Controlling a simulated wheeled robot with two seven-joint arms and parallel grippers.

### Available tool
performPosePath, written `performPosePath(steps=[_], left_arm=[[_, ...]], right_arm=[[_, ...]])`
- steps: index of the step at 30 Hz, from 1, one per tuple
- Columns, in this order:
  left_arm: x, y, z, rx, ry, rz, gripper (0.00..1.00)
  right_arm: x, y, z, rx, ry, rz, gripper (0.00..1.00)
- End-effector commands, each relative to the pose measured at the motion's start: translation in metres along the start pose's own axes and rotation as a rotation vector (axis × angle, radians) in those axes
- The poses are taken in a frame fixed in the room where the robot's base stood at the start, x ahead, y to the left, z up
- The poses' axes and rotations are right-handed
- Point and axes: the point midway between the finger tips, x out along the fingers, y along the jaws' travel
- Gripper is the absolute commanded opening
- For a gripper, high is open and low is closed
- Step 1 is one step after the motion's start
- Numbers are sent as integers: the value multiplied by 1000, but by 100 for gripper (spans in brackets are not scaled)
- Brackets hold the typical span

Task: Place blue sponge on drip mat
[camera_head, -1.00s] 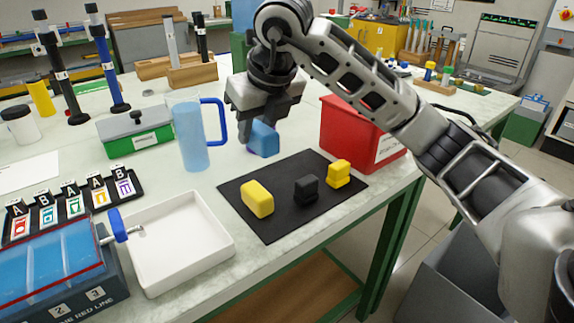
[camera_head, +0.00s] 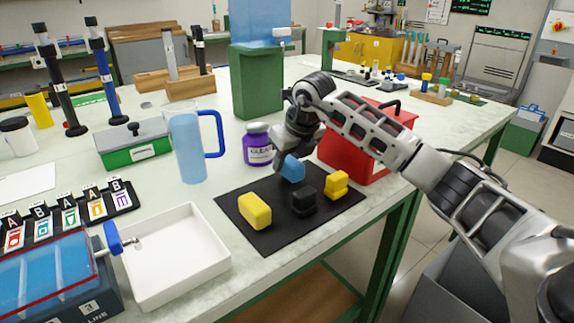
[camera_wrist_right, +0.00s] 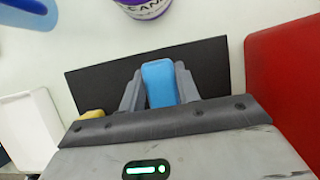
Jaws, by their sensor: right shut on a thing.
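The blue sponge (camera_head: 292,168) is held in my right gripper (camera_head: 290,160), low over the back part of the black drip mat (camera_head: 269,234). In the right wrist view the blue sponge (camera_wrist_right: 160,82) sits between the two fingers, with the dark mat (camera_wrist_right: 105,78) behind it. I cannot tell whether the sponge touches the mat. Two yellow blocks (camera_head: 255,211) (camera_head: 337,184) and a black block (camera_head: 303,201) rest on the mat in front of the gripper. My left gripper is not in view.
A purple-labelled jar (camera_head: 257,146) stands behind the mat and a red box (camera_head: 365,140) to its right. A blue pitcher (camera_head: 187,148) and a white tray (camera_head: 172,262) are to the left. The table's front edge is close to the mat.

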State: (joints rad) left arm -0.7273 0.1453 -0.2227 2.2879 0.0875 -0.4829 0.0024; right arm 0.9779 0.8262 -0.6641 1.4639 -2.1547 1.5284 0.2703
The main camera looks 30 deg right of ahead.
Motion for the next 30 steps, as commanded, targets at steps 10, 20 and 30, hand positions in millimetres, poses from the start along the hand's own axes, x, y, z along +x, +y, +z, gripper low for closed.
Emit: performPosePath(steps=[10,20,30], left_arm=[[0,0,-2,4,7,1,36],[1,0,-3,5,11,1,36],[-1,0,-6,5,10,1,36]], right_arm=[[13,0,-6,0,-1,-1,11],[15,0,-7,0,0,-1,54],[-3,0,-5,0,-3,-1,54]])
